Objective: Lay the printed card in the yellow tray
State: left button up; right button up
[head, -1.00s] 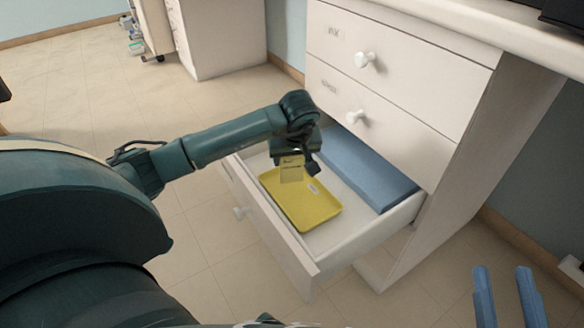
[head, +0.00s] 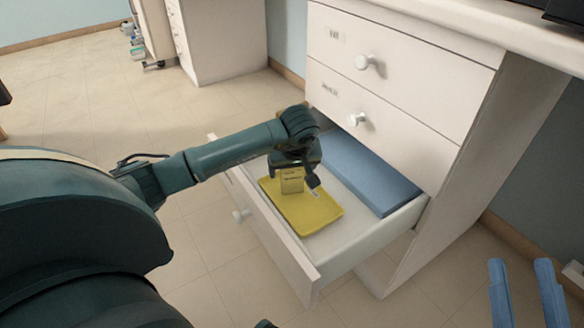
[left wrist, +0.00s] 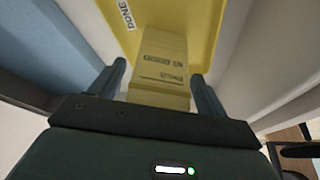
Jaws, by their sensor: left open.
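The printed card (head: 291,182), pale yellow with dark print, is over the yellow tray (head: 318,214) in the pulled-out drawer. My left gripper (head: 298,172) is low over the tray's back part. In the left wrist view the card (left wrist: 163,62) lies between the fingers of my left gripper (left wrist: 157,82), with gaps at its sides; the jaws are open. The yellow tray (left wrist: 192,15) is behind it, with a white "DONE" label. I cannot tell how much of the card rests on the tray. My right gripper (head: 526,290) is open and empty at the lower right.
The open drawer (head: 362,240) has a white front wall and side wall around the tray. A blue block (head: 365,172) fills its back right side. Shut drawers with white knobs (head: 362,62) stand above. Open floor lies to the left.

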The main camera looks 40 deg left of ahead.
pick_arm(q)
jog(key=shift+r, duration=0.2)
jog(key=p+v, duration=0.4)
jog(key=v, duration=0.8)
jog(key=shift+p, duration=0.3)
pick_arm(e)
jog(key=shift+s+d+f+m+g+h, duration=0.1)
jog(key=shift+s+f+m+g+h, duration=0.2)
jog(key=shift+f+h, duration=0.2)
jog(key=shift+s+f+m+g+h, duration=0.2)
jog(key=shift+f+g+h, duration=0.1)
jog(key=shift+f+h, duration=0.15)
pick_arm(q)
jog(key=shift+s+f, duration=0.1)
pick_arm(e)
jog(key=shift+f, duration=0.25)
